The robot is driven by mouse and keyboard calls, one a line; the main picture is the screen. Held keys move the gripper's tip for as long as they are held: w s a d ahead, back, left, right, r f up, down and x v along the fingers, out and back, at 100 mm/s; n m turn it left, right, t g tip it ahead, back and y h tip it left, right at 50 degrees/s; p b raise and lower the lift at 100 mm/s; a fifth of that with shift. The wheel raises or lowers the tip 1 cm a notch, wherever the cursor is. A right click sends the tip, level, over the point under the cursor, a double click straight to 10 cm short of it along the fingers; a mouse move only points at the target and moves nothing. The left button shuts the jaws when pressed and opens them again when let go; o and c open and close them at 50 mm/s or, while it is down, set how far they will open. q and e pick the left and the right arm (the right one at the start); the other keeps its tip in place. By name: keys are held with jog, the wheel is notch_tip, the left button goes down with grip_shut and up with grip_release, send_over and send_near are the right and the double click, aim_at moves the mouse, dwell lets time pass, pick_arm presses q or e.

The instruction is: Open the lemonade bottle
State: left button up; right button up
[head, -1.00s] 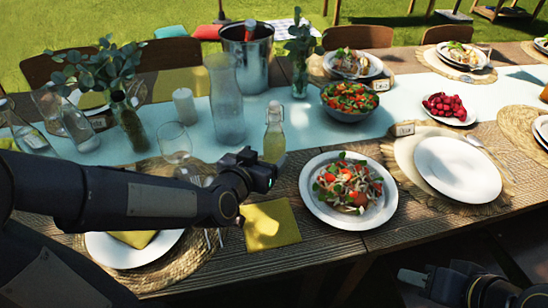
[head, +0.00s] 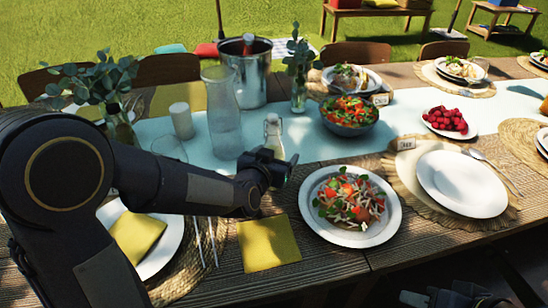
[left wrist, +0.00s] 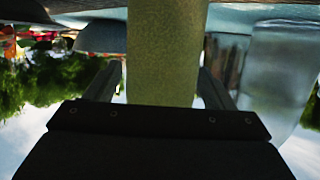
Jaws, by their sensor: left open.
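The lemonade bottle (head: 273,127), a small clear bottle with a pale stopper, stands upright on the table runner. My left gripper (head: 280,167) is in front of its lower part and hides it in the head view. In the left wrist view, the yellow-green body of the bottle (left wrist: 166,55) stands between the two open fingers (left wrist: 166,85). I cannot tell whether either finger touches it. The stopper is outside the wrist view. My right gripper (head: 425,298) is at the bottom edge, low in front of the table and apart from the bottle; its jaws are unclear.
A tall glass carafe (head: 224,125) stands close left of the bottle. A salad bowl (head: 349,128) is to the right, and a salad plate (head: 315,226) is nearer. A yellow napkin (head: 268,243) lies below my left gripper. A vase (head: 299,90) and metal bucket (head: 251,85) stand behind.

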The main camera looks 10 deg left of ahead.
pick_arm(q)
jog(key=c, duration=1.3)
jog(key=shift+c, duration=0.8)
pick_arm(e)
jog(key=shift+c, duration=0.5)
grip_shut()
